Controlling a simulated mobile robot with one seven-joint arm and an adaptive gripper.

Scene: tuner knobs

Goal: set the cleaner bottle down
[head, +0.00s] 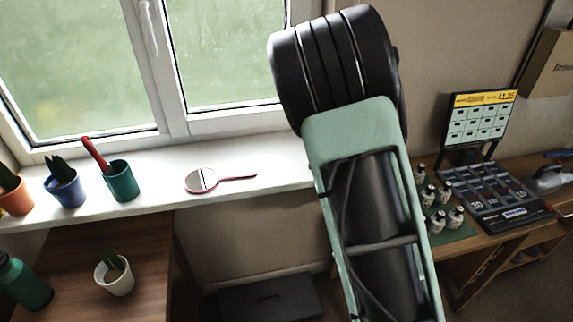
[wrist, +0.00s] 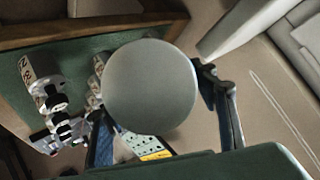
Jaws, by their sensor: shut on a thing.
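My gripper (wrist: 166,102) shows in the wrist view, with one dark finger on each side of a smooth, round grey thing. I take this to be the cleaner bottle (wrist: 150,80), seen end-on, so its body and label are hidden. The fingers are shut on it. In the head view my arm fills the middle, and neither the gripper nor the held bottle can be made out. Whether the bottle touches any surface cannot be told.
Several small labelled bottles (head: 442,190) stand on a green mat (head: 455,234) at the right, also in the wrist view (wrist: 52,97). Beside them are a dark tray (head: 490,195) and a price sign (head: 480,118). A mirror (head: 201,180) and pots line the windowsill (head: 285,165).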

